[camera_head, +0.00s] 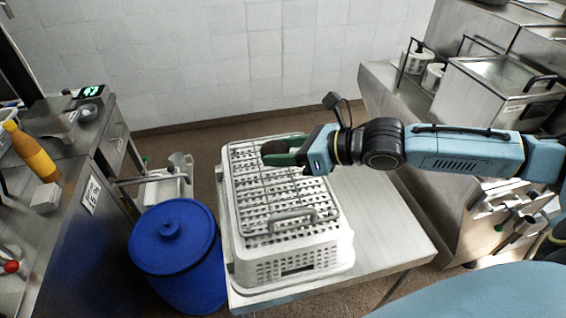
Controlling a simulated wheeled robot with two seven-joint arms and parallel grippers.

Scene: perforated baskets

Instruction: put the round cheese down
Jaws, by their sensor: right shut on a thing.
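My right gripper (284,151) reaches in from the right, with green fingers shut on a small, dark brown, rounded thing (272,148), which looks like the round cheese. The fingers hide part of it. It is over the far part of the white perforated basket (290,264); I cannot tell whether it touches the rack on top. My left gripper is not in view.
A wire rack with a grey handle (293,215) lies over the basket. The basket stands on a steel table (375,225), bare on its right side. A blue lidded barrel (175,238) stands close on the left. Steel counters flank both sides.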

